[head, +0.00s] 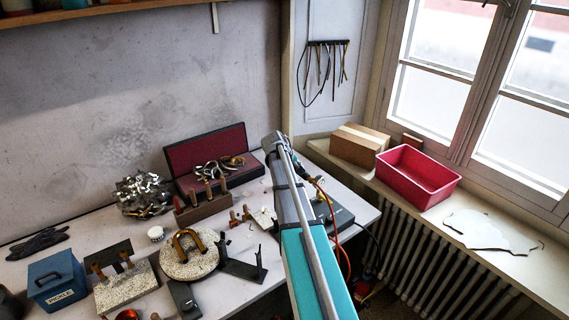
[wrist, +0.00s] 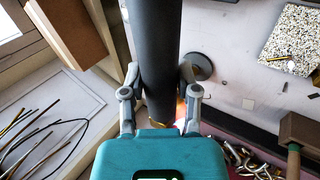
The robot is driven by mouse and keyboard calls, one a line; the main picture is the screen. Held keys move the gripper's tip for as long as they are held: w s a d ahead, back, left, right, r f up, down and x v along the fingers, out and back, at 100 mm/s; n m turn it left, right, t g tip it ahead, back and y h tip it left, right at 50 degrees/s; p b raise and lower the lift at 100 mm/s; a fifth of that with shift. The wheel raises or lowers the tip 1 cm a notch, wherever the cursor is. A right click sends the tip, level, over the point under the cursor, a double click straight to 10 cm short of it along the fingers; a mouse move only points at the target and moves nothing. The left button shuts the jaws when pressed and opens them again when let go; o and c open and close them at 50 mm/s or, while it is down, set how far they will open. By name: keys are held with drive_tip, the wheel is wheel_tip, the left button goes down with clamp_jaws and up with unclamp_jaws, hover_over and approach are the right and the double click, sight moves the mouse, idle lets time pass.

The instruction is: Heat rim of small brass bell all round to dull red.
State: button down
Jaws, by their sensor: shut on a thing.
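My gripper (wrist: 158,100) is shut on a dark cylinder (wrist: 157,40) in the wrist view. The cylinder runs up out of the picture, and a brass-coloured end (wrist: 158,136) shows below the fingers. An orange-pink glow (wrist: 182,113) shows beside it at the right finger. I cannot tell whether this is flame or hot metal. In the head view my arm hides the gripper's fingers and most of what they hold. I cannot make out the small brass bell for certain. A small brass-coloured piece (head: 321,180) shows just right of my arm, partly hidden.
Red-orange hoses (head: 327,197) hang right of my arm. A red-lined case (head: 190,158) stands behind on the bench. A speckled round board (head: 175,268), a blue PICKLE box (head: 55,280) and stands crowd the left. A red bin (head: 415,178) sits on the sill.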

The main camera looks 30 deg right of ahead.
sight(305, 175)
drive_tip(key=shift+s+d, duration=0.2)
drive_tip(key=shift+s, duration=2.2)
drive_tip(key=s+r+p, duration=0.5)
drive_tip(key=r+p, duration=0.4)
drive_tip(key=shift+d, duration=0.2)
idle(0.3)
